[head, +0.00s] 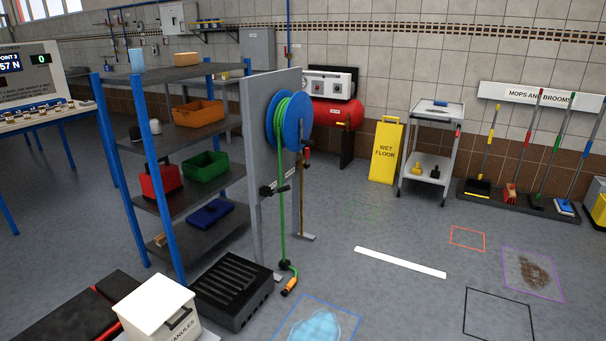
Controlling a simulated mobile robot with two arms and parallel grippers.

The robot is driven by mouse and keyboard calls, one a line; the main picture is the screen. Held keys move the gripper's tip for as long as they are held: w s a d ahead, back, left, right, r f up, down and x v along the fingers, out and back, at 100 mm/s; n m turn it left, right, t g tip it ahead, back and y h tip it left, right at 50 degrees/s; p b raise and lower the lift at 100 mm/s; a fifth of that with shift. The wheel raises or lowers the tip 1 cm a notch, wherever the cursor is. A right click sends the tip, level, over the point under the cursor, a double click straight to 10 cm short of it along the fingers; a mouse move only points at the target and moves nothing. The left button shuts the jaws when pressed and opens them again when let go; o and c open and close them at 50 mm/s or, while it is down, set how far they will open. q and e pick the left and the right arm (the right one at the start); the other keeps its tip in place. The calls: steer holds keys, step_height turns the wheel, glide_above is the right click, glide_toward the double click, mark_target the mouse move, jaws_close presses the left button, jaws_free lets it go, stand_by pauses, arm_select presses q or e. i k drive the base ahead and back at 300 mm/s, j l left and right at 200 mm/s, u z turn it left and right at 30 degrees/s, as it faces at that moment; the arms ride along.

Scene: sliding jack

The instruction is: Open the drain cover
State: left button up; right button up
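No drain cover can be made out for certain in the head view. A dark box with a slatted, grate-like top (233,281) stands on the floor at the lower middle, beside the foot of a grey panel. I cannot tell whether its top is a cover that opens. A black square outline (498,291) marks the floor at the lower right, with bare floor inside it. Neither of my grippers is in view.
A white bin (150,300) stands left of the slatted box. A blue hose reel (290,122) hangs above it, its green hose reaching the floor. A shelf rack (185,195) stands behind. A blue puddle (313,328) and brown stain (535,272) lie on open floor.

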mark_target(227, 286)
steer(key=i+u, duration=0.15)
steer(key=i, duration=0.55)
steer(key=i+l+u, duration=0.15)
steer(key=i, duration=0.5)
steer(key=i+l, duration=0.05)
